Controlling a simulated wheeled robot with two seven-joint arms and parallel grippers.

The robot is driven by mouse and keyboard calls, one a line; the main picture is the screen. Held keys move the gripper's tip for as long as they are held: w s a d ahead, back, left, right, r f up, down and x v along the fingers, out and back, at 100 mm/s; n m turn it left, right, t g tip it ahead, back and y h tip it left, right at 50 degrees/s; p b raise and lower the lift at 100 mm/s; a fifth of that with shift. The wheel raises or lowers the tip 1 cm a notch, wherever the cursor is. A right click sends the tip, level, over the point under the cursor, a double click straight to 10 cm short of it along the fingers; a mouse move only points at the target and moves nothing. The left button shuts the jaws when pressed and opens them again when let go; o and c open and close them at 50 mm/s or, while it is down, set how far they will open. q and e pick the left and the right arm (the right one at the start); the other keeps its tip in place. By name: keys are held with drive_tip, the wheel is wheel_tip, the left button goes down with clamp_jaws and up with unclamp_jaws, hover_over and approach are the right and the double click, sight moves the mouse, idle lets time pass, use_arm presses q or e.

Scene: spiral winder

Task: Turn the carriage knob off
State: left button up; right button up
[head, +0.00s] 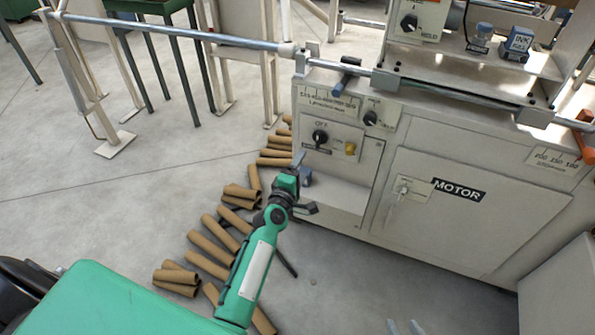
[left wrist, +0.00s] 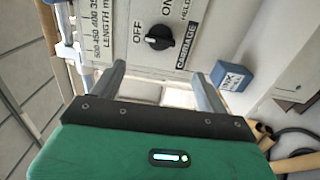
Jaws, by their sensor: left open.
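The carriage knob (head: 320,137) is a round black knob on the front panel of the cream machine, with OFF above it and a black label below. In the left wrist view the knob (left wrist: 158,37) sits between the OFF and ON words, beside the CARRIAGE label (left wrist: 188,45). A small white mark shows on its OFF side. My left gripper (head: 306,184) is open and empty, below and apart from the knob; its two fingers (left wrist: 162,78) are spread on either side of it in the wrist view. Two grey tips of my right gripper (head: 405,327) show apart at the bottom edge.
A small blue box (head: 306,177) stands on the ledge close to my left gripper. A yellow button (head: 350,148) and another black knob (head: 370,117) are on nearby panels. Cardboard tubes (head: 210,248) lie on the floor at left. The MOTOR door (head: 445,215) is to the right.

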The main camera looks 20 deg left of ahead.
use_arm(q)
drive_tip(key=shift+s, duration=0.9)
use_arm(e)
drive_tip(key=shift+d, duration=0.25)
